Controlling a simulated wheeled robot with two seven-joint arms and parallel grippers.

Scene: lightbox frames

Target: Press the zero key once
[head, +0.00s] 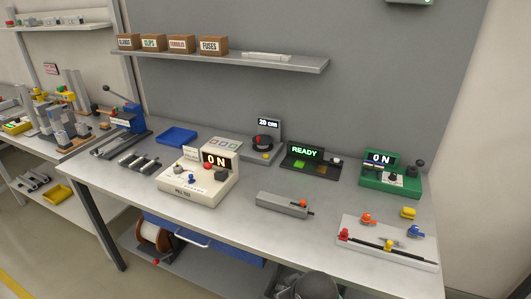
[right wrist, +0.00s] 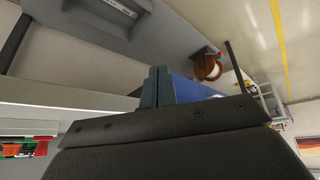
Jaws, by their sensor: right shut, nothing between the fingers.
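No key can be read as zero at this size. A cream box (head: 184,190) with a "0 N" display (head: 216,161) stands left of the bench's middle, with small red, blue and dark controls on top. A green box (head: 374,181) with another "0 N" display (head: 380,158) stands at the right, with a pale patch and dark knobs. My right gripper (right wrist: 157,73) is shut and empty in the right wrist view, away from both boxes. I cannot make out its fingers in the head view. My left gripper is not in view.
A black unit (head: 305,162) reading "READY" and a grey unit (head: 268,143) reading "20 cm" stand at the back. A grey block (head: 281,206) lies in front, and a white board (head: 370,245) with coloured knobs at right. A shelf (head: 290,65) hangs above.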

